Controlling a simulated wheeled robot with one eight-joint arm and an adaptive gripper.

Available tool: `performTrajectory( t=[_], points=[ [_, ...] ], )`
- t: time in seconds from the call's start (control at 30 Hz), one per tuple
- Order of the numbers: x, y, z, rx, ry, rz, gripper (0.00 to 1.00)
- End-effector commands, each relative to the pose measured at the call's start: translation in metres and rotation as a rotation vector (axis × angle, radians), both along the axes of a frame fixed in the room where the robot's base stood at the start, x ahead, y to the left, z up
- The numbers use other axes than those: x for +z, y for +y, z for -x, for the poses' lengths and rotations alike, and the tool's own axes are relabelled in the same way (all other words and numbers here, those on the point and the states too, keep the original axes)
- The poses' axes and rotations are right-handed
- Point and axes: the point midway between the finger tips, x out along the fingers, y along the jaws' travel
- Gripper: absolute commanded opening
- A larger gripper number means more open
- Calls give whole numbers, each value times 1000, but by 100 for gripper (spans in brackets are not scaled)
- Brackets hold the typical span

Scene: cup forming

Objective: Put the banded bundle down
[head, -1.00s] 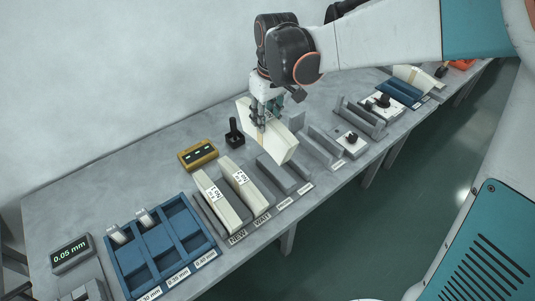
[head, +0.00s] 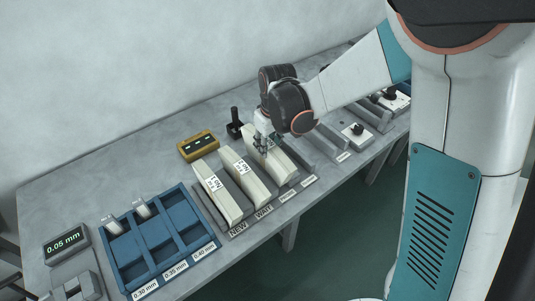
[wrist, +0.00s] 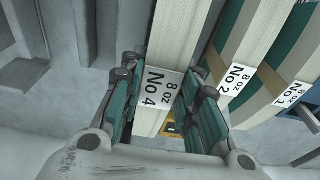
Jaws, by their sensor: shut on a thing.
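The banded bundle (head: 279,164) is a long cream stack with a white band reading "8 oz No 4", which shows in the wrist view (wrist: 160,88). My gripper (head: 264,148) is shut on it, with one finger on each side of the band (wrist: 163,95). The bundle is down at the grey rack, in line with the place just right of the WAIT one. Whether its underside touches the rack is hidden. Two similar bundles, No 2 (head: 248,178) and No 1 (head: 222,197), stand in the rack to its left.
A blue compartment tray (head: 157,235) and a 0.05 mm display (head: 66,243) are at the left. A yellow device (head: 198,146) and a black-handled tool (head: 235,125) stand behind the rack. More grey dividers (head: 318,147) and a knobbed box (head: 355,134) are to the right.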

Motion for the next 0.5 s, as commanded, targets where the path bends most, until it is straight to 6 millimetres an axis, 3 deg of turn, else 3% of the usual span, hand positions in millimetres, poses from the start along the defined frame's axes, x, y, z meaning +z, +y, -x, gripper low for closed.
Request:
performTrajectory(
  t=[0.27,0.5],
  points=[
    [-37,0,0,0,0,0,0],
    [-39,0,0,0,0,0,0]
  ],
)
